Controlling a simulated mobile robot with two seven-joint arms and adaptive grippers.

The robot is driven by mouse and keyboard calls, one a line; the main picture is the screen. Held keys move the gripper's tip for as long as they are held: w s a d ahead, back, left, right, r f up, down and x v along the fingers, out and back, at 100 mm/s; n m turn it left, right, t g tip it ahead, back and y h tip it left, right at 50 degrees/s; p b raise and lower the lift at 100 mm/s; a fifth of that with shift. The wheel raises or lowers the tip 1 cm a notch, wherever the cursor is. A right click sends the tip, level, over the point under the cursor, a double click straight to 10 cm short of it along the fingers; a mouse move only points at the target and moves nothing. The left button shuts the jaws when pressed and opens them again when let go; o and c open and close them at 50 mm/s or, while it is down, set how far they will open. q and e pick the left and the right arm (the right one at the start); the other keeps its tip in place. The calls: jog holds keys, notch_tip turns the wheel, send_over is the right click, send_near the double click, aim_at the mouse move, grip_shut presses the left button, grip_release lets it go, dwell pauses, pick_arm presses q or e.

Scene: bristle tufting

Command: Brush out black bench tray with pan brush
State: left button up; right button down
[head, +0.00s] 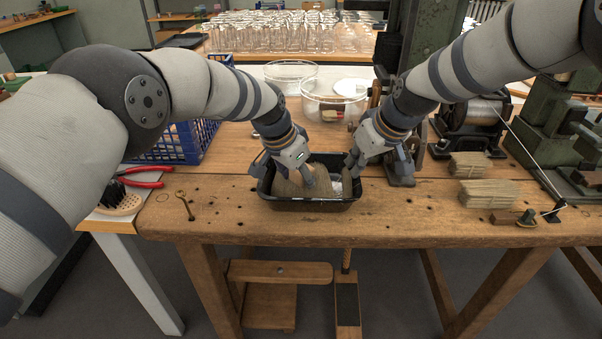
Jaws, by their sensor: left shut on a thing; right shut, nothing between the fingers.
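The black bench tray (312,205) sits near the front of the wooden bench, in the middle of the head view. My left gripper (308,181) reaches down into the tray and is shut on a tan piece (292,188), apparently the pan brush. Its shape is partly hidden by the fingers and the tray's front wall. My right gripper (350,164) is shut and empty over the tray's right end. Something pale (336,186) shows in the tray between the grippers; I cannot tell what it is.
Glass bowls (334,104) stand behind the tray. A blue crate (180,143), red pliers (142,182) and a black-bristled brush (120,202) are at left. Tan fibre bundles (488,194), a wire spool (478,113) and green machinery are at right. The bench front beside the tray is mostly clear.

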aim_at(320, 184)
pick_arm(q)
jog(key=shift+s+r, duration=0.1)
jog(key=shift+s, duration=1)
jog(key=shift+w+f, duration=0.2)
jog(key=shift+w, duration=0.65)
jog(key=shift+w+f, duration=0.2)
jog(key=shift+w, duration=0.65)
jog(key=shift+d, duration=0.85)
jog(key=shift+s+r, duration=0.1)
jog(key=shift+s, duration=1.7)
jog(key=shift+r, duration=0.1)
jog(key=shift+w+r, duration=0.15)
jog(key=shift+w, duration=1.7)
jog(key=shift+d, duration=0.9)
jog(key=shift+s, duration=1.8)
jog(key=shift+w+f, duration=0.15)
jog(key=shift+w, duration=0.75)
jog(key=shift+w+f, duration=0.1)
jog(key=shift+w, duration=0.75)
jog(key=shift+r, duration=0.1)
